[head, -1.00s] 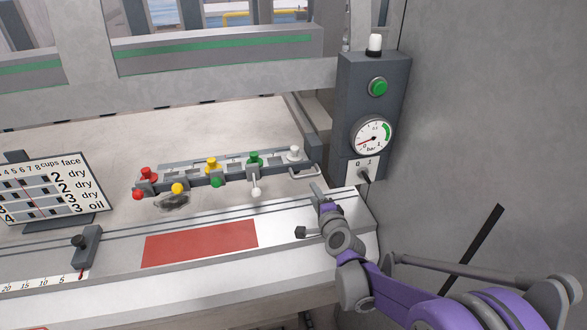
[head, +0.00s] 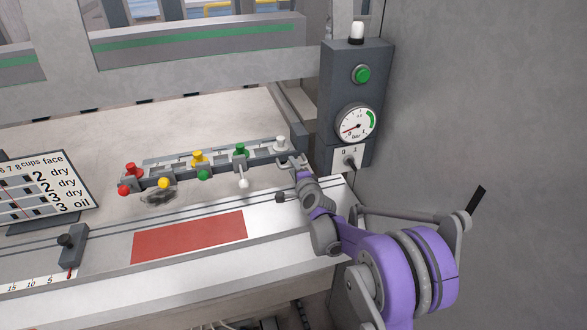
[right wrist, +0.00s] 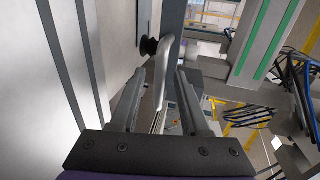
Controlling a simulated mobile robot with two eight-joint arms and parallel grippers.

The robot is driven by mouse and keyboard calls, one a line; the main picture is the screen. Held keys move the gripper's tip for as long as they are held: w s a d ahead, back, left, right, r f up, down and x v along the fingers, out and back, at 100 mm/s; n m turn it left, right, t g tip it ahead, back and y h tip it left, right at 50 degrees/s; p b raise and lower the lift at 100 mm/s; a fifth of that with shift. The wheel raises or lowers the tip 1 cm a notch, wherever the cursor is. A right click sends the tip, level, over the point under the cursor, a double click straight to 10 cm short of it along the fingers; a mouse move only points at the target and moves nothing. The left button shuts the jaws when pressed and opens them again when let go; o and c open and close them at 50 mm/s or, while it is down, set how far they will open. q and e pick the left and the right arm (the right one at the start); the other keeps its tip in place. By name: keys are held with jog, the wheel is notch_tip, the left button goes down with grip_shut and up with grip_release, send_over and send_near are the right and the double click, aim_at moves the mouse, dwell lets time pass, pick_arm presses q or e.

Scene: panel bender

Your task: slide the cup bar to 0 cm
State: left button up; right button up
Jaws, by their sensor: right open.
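The cup bar (head: 215,168) lies on the pale bed, with red, yellow, green and white cups along it. Its looped handle at the right end is mostly covered by my gripper in the head view; a pale handle (right wrist: 166,70) shows in the right wrist view. My right gripper (head: 291,161) is at that end, jaws open. In the right wrist view the handle stands between the open fingers (right wrist: 172,78); I cannot tell whether they touch it. My left gripper is not in view.
A post (head: 352,100) with green button, gauge and switch stands behind right. A dark block (head: 74,247) sits by the numbered scale (head: 30,285) at front left. A red mat (head: 188,236) lies in front. A sign (head: 45,190) stands left. A grey wall (head: 480,110) is at right.

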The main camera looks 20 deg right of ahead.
grip_shut()
dwell(1.4)
